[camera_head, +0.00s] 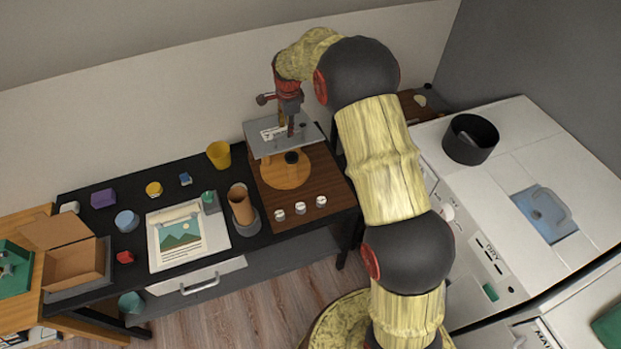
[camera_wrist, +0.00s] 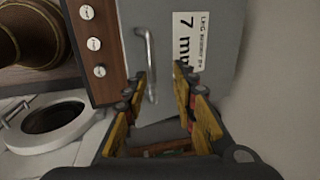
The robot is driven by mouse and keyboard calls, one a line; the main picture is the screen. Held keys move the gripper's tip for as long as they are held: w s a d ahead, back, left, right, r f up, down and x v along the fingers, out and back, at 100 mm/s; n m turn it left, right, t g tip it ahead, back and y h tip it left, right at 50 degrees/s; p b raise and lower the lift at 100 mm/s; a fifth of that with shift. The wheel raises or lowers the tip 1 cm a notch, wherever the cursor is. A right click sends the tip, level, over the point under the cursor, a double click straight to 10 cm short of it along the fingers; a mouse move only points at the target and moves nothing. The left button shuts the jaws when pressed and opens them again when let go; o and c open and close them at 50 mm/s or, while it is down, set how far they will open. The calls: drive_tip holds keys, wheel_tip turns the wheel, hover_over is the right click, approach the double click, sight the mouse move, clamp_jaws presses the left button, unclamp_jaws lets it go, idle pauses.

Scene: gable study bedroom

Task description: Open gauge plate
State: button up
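The gauge plate (camera_head: 266,146) is a flat grey panel over the back part of a dark wooden board (camera_head: 325,178). In the wrist view the plate (camera_wrist: 215,78) fills the middle, with a white label reading "7 mm" and a slim metal bar handle (camera_wrist: 151,62). My gripper (camera_head: 291,131) is at the plate in the head view and partly covers it. In the wrist view my gripper (camera_wrist: 160,78) is open, its yellow-and-dark fingers apart, with the handle's lower end between them, nearer the left finger. Whether a finger touches the handle is unclear.
A round wooden disc (camera_head: 282,176) with a black knob and several white knobs (camera_head: 300,208) are on the board. A brown cylinder (camera_head: 241,206), yellow cup (camera_head: 219,154) and picture sheet (camera_head: 181,240) stand left on the black desk. White appliances (camera_head: 530,160) are at right.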

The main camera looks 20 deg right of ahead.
sight(291, 145)
drive_tip(key=s+f, duration=0.1)
drive_tip(key=f, duration=0.1)
drive_tip(key=s+f+b, duration=0.1)
drive_tip(key=f, duration=0.1)
drive_tip(key=f+b, duration=0.1)
drive_tip(key=f, duration=0.1)
drive_tip(key=shift+s, duration=0.4)
wheel_tip(291, 145, up, 7)
drive_tip(key=s, duration=0.1)
drive_tip(key=s+a+r+n+g+b, duration=0.1)
drive_tip(key=s+n+b, duration=0.3)
drive_tip(key=s+n, duration=0.9)
drive_tip(key=s, duration=0.6)
drive_tip(key=shift+s+r, duration=0.2)
drive_tip(key=shift+s, duration=0.1)
drive_tip(key=shift+n, duration=0.4)
